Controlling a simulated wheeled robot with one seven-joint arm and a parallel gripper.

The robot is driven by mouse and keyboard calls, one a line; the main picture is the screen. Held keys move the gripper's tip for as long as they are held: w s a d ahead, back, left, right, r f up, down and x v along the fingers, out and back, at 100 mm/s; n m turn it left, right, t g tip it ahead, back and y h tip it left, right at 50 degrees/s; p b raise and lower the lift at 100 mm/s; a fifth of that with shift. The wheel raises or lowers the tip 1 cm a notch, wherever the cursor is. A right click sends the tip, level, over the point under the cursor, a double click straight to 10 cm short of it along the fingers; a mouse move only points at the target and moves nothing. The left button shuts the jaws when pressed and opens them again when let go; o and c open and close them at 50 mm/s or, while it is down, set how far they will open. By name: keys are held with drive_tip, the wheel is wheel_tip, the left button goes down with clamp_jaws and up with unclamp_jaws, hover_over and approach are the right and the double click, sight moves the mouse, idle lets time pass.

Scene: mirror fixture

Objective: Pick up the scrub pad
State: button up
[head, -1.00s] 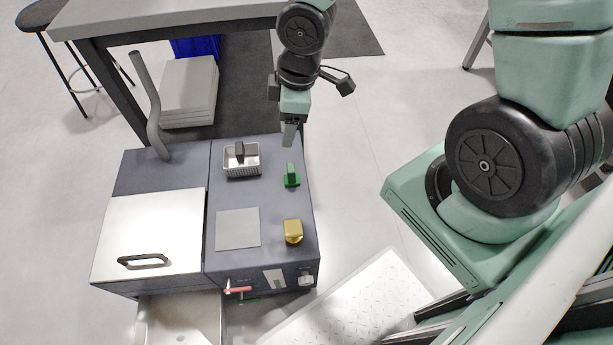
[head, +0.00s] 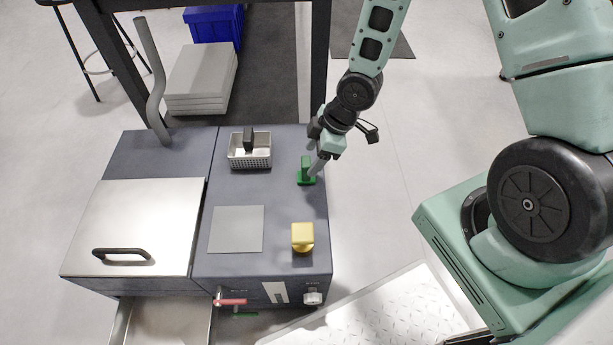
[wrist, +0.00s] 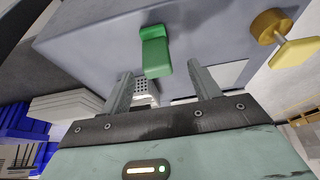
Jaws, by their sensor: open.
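A green block with a raised upright grip (head: 307,168), which looks like the scrub pad, stands on the right part of the dark grey machine top (head: 275,210). My gripper (head: 317,168) is open and empty, just right of the green pad's upper part in the head view. In the wrist view the green pad (wrist: 156,52) shows ahead, in line with the gap between my two separated fingertips (wrist: 160,70). I cannot tell whether a finger touches it. Part of the pad's right side is hidden by my finger in the head view.
A wire basket (head: 250,160) with a black-handled item stands to the left of the pad. A yellow knob-like piece (head: 302,237) stands nearer the front. A flat grey plate (head: 236,230) and a silver lid (head: 140,225) lie to the left. A tabletop leg (head: 319,60) rises behind.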

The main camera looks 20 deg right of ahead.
sight(303, 170)
drive_tip(key=shift+w+b+x, duration=0.2)
drive_tip(key=shift+b+x, duration=1.4)
drive_tip(key=shift+x, duration=1.95)
drive_tip(key=c, duration=1.1)
drive_tip(key=shift+c, duration=0.2)
drive_tip(key=shift+r, duration=0.1)
wheel_tip(303, 170, up, 10)
drive_tip(key=p, duration=0.5)
